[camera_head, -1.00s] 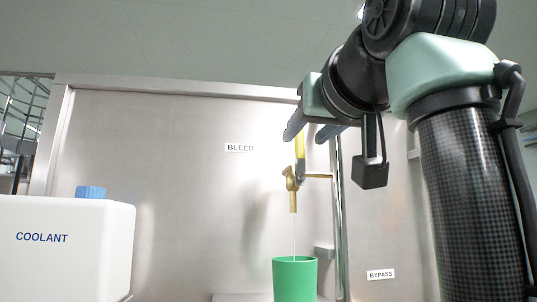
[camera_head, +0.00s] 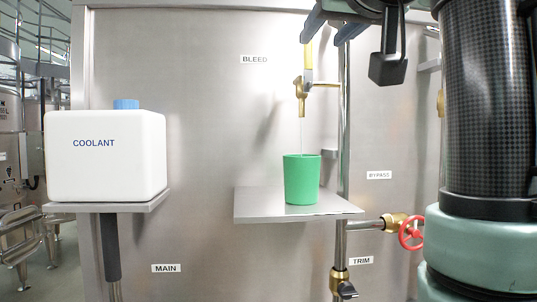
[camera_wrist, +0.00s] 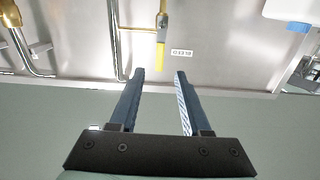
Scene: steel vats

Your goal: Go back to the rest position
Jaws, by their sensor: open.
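My gripper (camera_wrist: 158,75) is open and empty in the wrist view, its two blue fingers apart. In the head view its fingers (camera_head: 326,22) show at the top edge, close to the upper end of the brass bleed tap (camera_head: 302,88). The tap's yellow lever (camera_head: 308,58) points up; in the wrist view the lever (camera_wrist: 160,55) lies beyond the fingertips, apart from them. A thin stream runs from the tap into a green cup (camera_head: 301,180), which stands upright on a steel shelf (camera_head: 260,204). The cup's inside is hidden.
A white coolant tank (camera_head: 105,160) with a blue cap sits on a bracket at left. A red handwheel (camera_head: 410,233) and a lower brass valve (camera_head: 340,281) are on pipes near my arm. A vertical pipe (camera_head: 342,130) runs beside the tap.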

